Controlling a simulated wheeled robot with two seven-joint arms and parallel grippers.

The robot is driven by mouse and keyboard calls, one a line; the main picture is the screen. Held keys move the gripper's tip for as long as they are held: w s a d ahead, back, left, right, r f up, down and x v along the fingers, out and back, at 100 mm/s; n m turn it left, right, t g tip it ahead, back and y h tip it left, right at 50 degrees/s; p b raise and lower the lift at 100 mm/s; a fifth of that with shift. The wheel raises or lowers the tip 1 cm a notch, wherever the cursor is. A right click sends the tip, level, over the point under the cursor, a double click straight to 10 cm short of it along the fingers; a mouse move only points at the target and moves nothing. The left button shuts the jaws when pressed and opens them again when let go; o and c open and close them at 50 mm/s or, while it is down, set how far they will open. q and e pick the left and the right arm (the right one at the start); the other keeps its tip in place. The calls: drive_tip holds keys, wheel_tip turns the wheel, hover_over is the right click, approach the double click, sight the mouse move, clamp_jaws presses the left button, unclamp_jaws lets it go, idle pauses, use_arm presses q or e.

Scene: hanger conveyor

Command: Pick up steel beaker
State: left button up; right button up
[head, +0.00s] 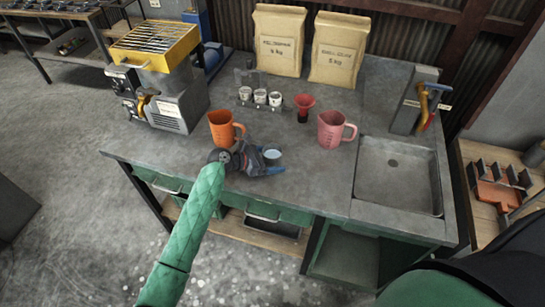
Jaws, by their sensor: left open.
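A small steel beaker (272,157) with a pale bluish top stands on the grey workbench (310,182) near its front edge. My left gripper (265,164) is open and low over the bench, with its dark bluish fingers right at the beaker. They partly hide its lower part, and I cannot tell whether they touch it. My right gripper is not in view.
An orange jug (222,128) stands close behind my left gripper. A pink jug (332,130) and a red funnel-like cup (304,106) stand behind right. Several white cups (260,97) stand farther back. A sink (398,175) is at right.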

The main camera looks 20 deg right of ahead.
use_arm(q)
drive_tip(key=shift+d+f, duration=0.1)
drive_tip(key=shift+d, duration=0.05)
drive_tip(key=c, duration=1.2)
drive_tip(key=shift+c, duration=0.2)
